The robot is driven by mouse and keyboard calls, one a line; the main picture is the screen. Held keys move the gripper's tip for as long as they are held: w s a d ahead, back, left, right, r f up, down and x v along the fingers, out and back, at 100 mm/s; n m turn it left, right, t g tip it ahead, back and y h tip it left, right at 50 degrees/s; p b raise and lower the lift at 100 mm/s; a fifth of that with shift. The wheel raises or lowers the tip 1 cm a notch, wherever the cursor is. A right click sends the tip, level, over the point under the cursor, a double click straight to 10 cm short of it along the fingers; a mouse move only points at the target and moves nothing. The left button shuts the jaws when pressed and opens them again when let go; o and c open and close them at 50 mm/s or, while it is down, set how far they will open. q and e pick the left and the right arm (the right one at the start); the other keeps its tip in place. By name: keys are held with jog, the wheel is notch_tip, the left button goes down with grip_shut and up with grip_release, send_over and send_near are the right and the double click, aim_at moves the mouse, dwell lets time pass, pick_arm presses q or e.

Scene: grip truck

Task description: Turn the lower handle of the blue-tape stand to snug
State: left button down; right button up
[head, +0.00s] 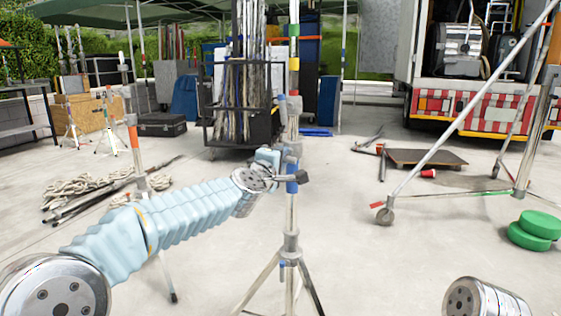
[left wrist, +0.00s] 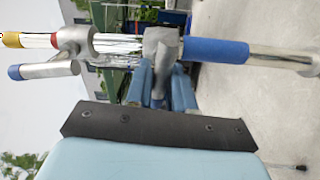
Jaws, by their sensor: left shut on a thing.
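The blue-tape stand (head: 291,218) stands upright on its tripod legs in the middle of the head view, with a blue tape band (head: 291,181) on its pole. In the left wrist view the pole runs sideways, and the blue tape (left wrist: 215,52) is beside a grey collar (left wrist: 160,42). A grey lower handle (left wrist: 163,80) sticks out from this collar. My left gripper (head: 275,160) is at the pole just above the tape. Its light-blue fingers (left wrist: 163,92) are shut on the handle, one on each side. The handle's far end is partly hidden.
An upper collar with a blue-tipped handle (left wrist: 45,70) sits farther up the pole. A wheeled cart of poles (head: 240,125) stands behind. A tripod with an orange band (head: 133,137) is at left. Green discs (head: 535,230) lie at right. Floor around the stand's legs is mostly clear.

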pick_arm(q)
jog(key=shift+f+n, duration=0.1)
jog(key=shift+n, duration=0.6)
jog(key=c, duration=1.1)
grip_release()
jog(key=shift+o, duration=0.2)
jog(key=b+v, duration=0.2)
jog(key=v, duration=1.2)
jog(key=shift+w, duration=0.1)
